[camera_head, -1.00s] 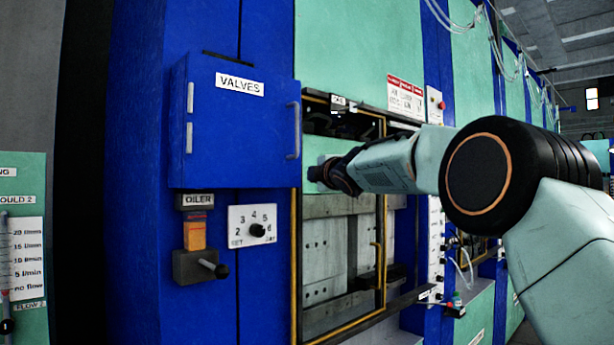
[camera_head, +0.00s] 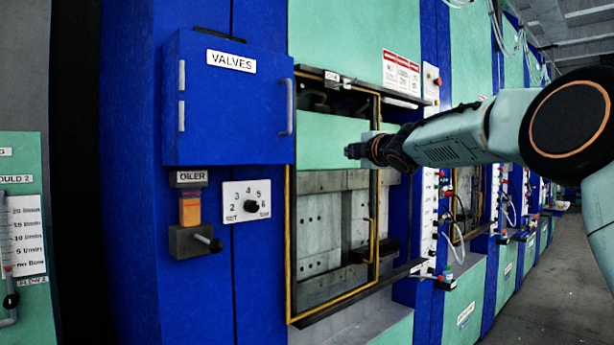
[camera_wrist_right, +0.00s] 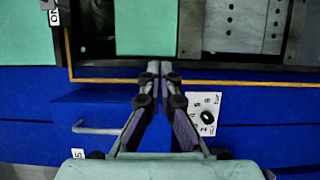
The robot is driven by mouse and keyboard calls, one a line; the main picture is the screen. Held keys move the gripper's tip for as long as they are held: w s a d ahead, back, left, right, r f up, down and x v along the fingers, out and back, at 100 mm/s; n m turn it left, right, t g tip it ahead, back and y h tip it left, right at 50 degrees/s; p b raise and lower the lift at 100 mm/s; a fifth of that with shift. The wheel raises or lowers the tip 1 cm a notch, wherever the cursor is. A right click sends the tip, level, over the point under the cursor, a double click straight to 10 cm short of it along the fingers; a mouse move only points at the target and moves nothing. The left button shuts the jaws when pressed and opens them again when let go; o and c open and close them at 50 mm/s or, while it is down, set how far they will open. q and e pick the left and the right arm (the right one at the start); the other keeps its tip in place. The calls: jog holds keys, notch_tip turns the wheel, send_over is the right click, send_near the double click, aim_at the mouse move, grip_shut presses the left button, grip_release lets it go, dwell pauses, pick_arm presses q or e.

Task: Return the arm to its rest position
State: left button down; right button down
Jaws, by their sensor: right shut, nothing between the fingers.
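My right arm (camera_head: 455,135) comes in from the right in the head view, pale green with a dark wrist. Its gripper (camera_head: 350,151) is in front of the press opening, over the green panel behind it. In the right wrist view the gripper (camera_wrist_right: 160,68) has its two fingertips together, shut and empty, near the yellow-edged door frame. I cannot tell from these views whether it touches anything. My left gripper is not in view.
A blue valves cabinet (camera_head: 227,105) with a handle juts out left of the opening. Below it are the oiler (camera_head: 190,225) and a numbered dial (camera_head: 248,202). A yellow-edged press door frame (camera_head: 290,245) stands below the arm. Clear floor (camera_head: 540,280) shows at right.

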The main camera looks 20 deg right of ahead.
jog(key=shift+a, duration=0.15)
jog(key=s+a+f+m+g+y+b, duration=0.15)
jog(key=a+f+m, duration=0.35)
jog(key=f, duration=0.8)
jog(key=a+f+m+g+y+b, duration=0.2)
jog(key=a+f+m, duration=0.35)
jog(key=f, duration=0.75)
jog(key=s+a+f+m+g+b, duration=0.1)
jog(key=s+a+f, duration=0.15)
jog(key=f, duration=0.65)
jog(key=s+a+f+m+g+b, duration=0.15)
jog(key=s+f, duration=0.25)
jog(key=f, duration=0.4)
jog(key=s+a+f+m+g+b, duration=0.1)
jog(key=s+a+f, duration=0.25)
jog(key=f, duration=0.55)
jog(key=s+a+f+m+g+b, duration=0.2)
jog(key=s+f+m+g+b, duration=0.3)
jog(key=s+f, duration=1.35)
jog(key=s+f+g+h+b, duration=0.1)
jog(key=s+f+g+b, duration=0.2)
jog(key=s+f, duration=0.7)
jog(key=s+f+n+g+h+b, duration=0.1)
jog(key=s+f+g+b, duration=0.2)
jog(key=s, duration=1.3)
notch_tip(320, 180, down, 7)
jog(key=b, duration=0.3)
jog(key=shift+s+a+r+n, duration=0.15)
jog(key=shift+n, duration=0.15)
